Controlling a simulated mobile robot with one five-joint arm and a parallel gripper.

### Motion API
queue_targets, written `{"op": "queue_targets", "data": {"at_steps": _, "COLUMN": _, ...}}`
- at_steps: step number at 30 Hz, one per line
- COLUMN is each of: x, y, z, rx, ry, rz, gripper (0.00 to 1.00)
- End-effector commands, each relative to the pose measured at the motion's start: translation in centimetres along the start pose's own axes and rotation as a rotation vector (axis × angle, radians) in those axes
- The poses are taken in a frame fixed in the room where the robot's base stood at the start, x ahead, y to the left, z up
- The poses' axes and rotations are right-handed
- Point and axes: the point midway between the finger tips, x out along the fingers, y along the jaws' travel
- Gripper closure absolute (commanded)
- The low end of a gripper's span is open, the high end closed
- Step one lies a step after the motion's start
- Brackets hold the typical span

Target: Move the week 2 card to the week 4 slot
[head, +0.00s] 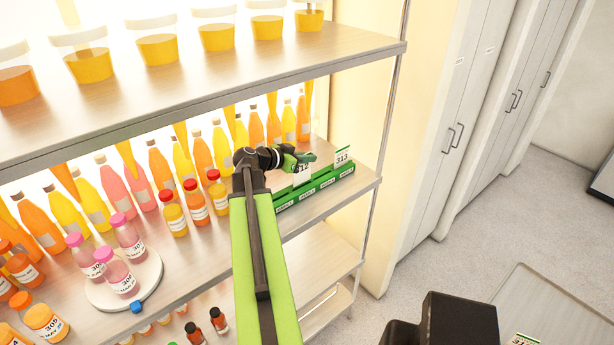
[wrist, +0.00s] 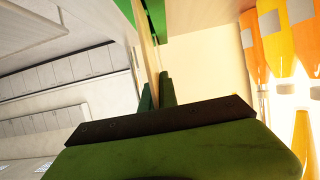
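The card marked 312 (head: 302,172) is white and stands upright at the green slot strip (head: 315,188), over what looks like its second label from the left. My gripper (head: 302,158) is at the upper part of this card. In the wrist view, the two green fingers of my gripper (wrist: 158,94) are close together. A thin card (wrist: 148,55), seen edge-on, runs in between them, so they look shut on it. Another card, marked 313 (head: 343,157), stands at the right end of the strip. The small slot labels are hard to read.
Juice bottles (head: 202,152) stand close to the left of the strip, and a round white stand (head: 127,288) holds pink-capped bottles. An upper shelf (head: 200,85) with jars overhangs. A tray (head: 555,300) with a card (head: 523,340) is at lower right.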

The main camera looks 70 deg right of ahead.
Motion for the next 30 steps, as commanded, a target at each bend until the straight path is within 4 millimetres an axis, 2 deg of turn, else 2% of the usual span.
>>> {"op": "queue_targets", "data": {"at_steps": 5, "x": 0.1, "y": 0.0, "z": 0.5, "rx": 0.0, "ry": 0.0, "rz": 0.001, "gripper": 1.0}}
{"op": "queue_targets", "data": {"at_steps": 12, "x": 1.6, "y": 0.0, "z": 4.1, "rx": 0.0, "ry": 0.0, "rz": 0.001, "gripper": 1.0}}
{"op": "queue_targets", "data": {"at_steps": 19, "x": 1.4, "y": 0.0, "z": 3.7, "rx": 0.0, "ry": 0.0, "rz": 0.0, "gripper": 1.0}}
{"op": "queue_targets", "data": {"at_steps": 27, "x": 1.8, "y": 0.0, "z": 4.5, "rx": -0.001, "ry": 0.0, "rz": 0.0, "gripper": 1.0}}
{"op": "queue_targets", "data": {"at_steps": 30, "x": 1.7, "y": 0.0, "z": 4.3, "rx": 0.0, "ry": 0.0, "rz": 0.0, "gripper": 0.85}}
